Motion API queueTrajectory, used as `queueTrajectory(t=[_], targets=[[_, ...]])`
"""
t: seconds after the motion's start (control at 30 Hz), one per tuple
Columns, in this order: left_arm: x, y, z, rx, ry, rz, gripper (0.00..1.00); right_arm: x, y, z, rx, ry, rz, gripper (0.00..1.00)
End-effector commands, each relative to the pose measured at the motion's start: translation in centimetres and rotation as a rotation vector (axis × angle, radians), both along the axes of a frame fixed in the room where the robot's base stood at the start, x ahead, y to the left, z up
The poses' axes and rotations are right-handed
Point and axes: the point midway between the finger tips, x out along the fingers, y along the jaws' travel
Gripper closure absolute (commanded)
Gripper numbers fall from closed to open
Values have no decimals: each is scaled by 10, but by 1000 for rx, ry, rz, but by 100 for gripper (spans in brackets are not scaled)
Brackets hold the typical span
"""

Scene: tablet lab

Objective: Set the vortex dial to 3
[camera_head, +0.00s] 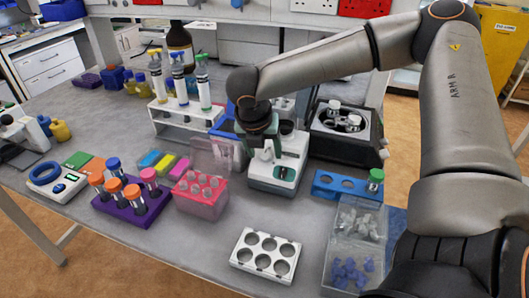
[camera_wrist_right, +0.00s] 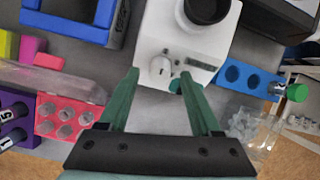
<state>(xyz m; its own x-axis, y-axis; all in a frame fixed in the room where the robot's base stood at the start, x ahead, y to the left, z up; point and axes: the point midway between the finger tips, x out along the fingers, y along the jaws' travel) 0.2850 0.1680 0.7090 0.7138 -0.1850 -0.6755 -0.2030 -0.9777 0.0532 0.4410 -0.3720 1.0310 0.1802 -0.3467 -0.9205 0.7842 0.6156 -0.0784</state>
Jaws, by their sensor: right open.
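In the right wrist view, the mixer (camera_wrist_right: 186,38) has a black round cup on top. Its front carries a pale rounded knob (camera_wrist_right: 160,66) and a small dark panel. A teal part by the right finger is partly hidden. My right gripper (camera_wrist_right: 158,78) is open, its two teal fingers apart around the lower front. The knob lies between the tips; I cannot tell if they touch it. The dial's setting is not readable. My left gripper is not in view.
A pink tube rack (camera_head: 201,193) stands left of the mixer and a blue rack (camera_head: 345,187) right of it. A black centrifuge (camera_head: 345,130) is behind right. A white well rack (camera_head: 265,255) and clear bin (camera_head: 355,235) are in front.

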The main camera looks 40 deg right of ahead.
Motion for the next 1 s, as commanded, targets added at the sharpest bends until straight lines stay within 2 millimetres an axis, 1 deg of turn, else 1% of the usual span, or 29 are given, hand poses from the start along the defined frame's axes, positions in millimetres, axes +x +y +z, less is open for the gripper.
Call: queueTrajectory(t=[0.03, 0.13, 0.4, 0.9, 1.0], targets=[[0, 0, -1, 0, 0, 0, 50, 0, -1, -4, 0, 1, -1, 35], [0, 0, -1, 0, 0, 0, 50, 1, -3, -8, 0, 1, 0, 35], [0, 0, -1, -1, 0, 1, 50, 2, -3, -8, -1, -1, 0, 35], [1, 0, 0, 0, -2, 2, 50, 2, -3, -8, 0, 0, 0, 91], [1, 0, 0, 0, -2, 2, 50, 2, -3, -8, -1, -1, 0, 100]])
